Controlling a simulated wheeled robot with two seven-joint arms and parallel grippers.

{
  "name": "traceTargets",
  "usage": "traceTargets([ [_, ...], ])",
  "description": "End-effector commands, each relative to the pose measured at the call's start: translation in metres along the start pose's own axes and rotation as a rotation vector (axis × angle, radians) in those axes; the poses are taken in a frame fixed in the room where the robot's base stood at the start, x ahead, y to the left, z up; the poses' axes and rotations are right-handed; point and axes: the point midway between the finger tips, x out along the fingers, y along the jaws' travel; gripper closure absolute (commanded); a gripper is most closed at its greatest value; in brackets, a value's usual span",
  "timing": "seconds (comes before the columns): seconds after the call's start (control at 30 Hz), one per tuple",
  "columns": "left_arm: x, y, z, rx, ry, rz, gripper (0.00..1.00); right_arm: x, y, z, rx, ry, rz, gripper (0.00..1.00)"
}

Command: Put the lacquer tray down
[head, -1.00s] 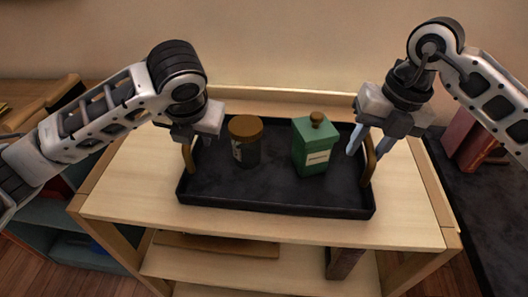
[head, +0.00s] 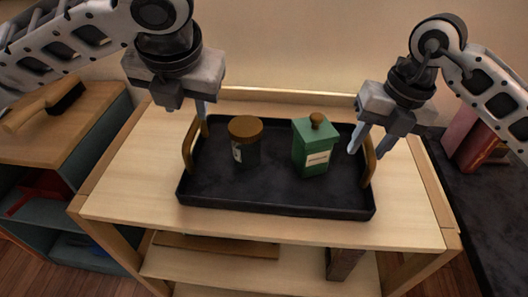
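The black lacquer tray (head: 275,197) rests on the top of a light wooden cart (head: 130,190). It has a left handle (head: 187,150) and a right handle (head: 370,160). A dark jar with a brown lid (head: 246,140) and a green canister with a knobbed lid (head: 314,146) stand upright on it. My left gripper (head: 190,112) is above the tray's back left corner, by the upper end of the left handle; one finger shows clearly, the other is largely hidden. My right gripper (head: 368,145) is open at the right handle, its fingers apart around the handle's upper end.
A brush (head: 45,105) lies on a wooden-topped shelf unit at the left. Red books (head: 470,140) stand on a dark surface at the right. The cart top has bare wood left and right of the tray. A lower shelf (head: 215,262) holds a few items.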

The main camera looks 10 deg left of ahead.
Motion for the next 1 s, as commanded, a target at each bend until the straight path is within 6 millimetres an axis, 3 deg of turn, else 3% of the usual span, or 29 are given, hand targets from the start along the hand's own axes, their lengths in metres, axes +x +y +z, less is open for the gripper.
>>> traceTargets([
  [0.5, 0.0, 0.0, 0.0, 0.001, 0.0, 0.0, 0.64, -0.099, 0.0, 0.0, 0.0, -0.005, 0.001, 0.64],
  [0.7, 0.0, 0.0, 0.0, 0.001, 0.0, 0.0, 0.64, -0.113, 0.0, 0.0, 0.001, -0.002, 0.001, 0.64],
  [1.0, 0.0, 0.0, 0.0, 0.001, 0.0, 0.0, 0.64, -0.114, 0.0, 0.0, 0.0, -0.001, 0.001, 0.64],
])
